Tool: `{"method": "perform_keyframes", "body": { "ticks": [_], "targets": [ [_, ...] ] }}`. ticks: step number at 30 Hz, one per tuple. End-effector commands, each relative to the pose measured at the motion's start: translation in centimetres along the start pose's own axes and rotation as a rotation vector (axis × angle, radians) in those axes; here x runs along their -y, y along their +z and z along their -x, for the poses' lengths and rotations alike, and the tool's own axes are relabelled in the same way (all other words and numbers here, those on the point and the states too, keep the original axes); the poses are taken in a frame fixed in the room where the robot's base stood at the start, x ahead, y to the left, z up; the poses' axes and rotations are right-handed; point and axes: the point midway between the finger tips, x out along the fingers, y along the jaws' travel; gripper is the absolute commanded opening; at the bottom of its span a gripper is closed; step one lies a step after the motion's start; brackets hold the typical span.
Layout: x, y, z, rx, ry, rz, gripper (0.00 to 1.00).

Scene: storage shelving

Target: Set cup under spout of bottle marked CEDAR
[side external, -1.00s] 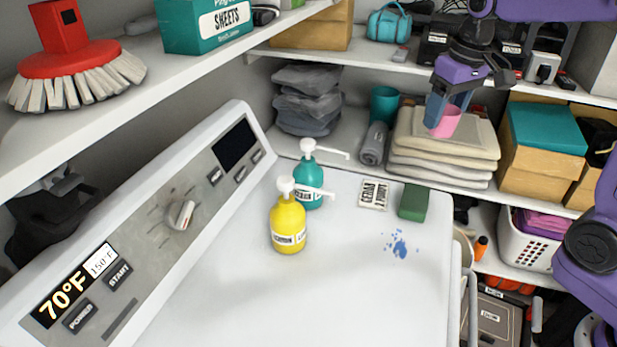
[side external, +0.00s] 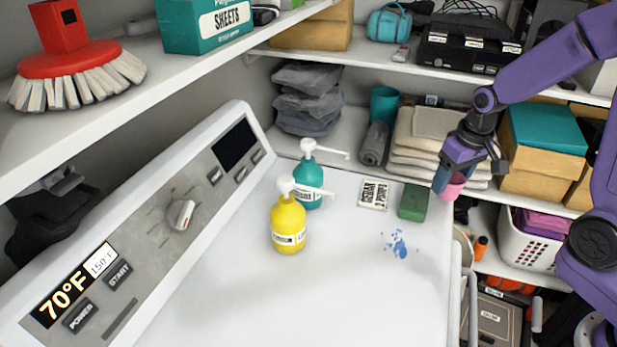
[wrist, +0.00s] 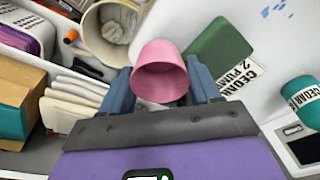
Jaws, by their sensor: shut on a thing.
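My gripper (side external: 448,184) is shut on a pink cup (side external: 455,187), just off the right edge of the white machine top (side external: 350,290), near the green block. In the wrist view the cup (wrist: 160,75) sits between the two blue fingers (wrist: 160,88), its opening visible and looking empty. A teal pump bottle (side external: 308,187) stands at the back of the top; its label reads CEDAR in the wrist view (wrist: 298,92). A yellow pump bottle (side external: 287,226) stands in front of it, its label too small to read. Both spouts point right.
A card reading CEDAR 2 PUMPS (side external: 374,194) and a green block (side external: 413,202) lie on the machine top, right of the bottles. Blue spots (side external: 397,244) mark it. Folded towels (side external: 415,150) lie on the shelf behind. The front of the top is clear.

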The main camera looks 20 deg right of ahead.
Motion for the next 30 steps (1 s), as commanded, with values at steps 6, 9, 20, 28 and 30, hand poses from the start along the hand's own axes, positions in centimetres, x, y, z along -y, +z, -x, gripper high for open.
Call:
{"method": "perform_keyframes", "body": {
  "ticks": [6,9,20,28,30],
  "targets": [
    [0.0,0.0,-0.3,-0.001,0.0,0.0,0.33],
    [0.0,0.0,-0.3,-0.001,0.0,0.0,0.33],
    [0.0,0.0,-0.3,-0.001,0.0,0.0,0.33],
    [0.1,-1.9,3.2,-0.007,0.016,-0.13,0.33],
    [0.1,-2.5,4.6,-0.007,0.024,-0.184,0.33]
  ]
}}
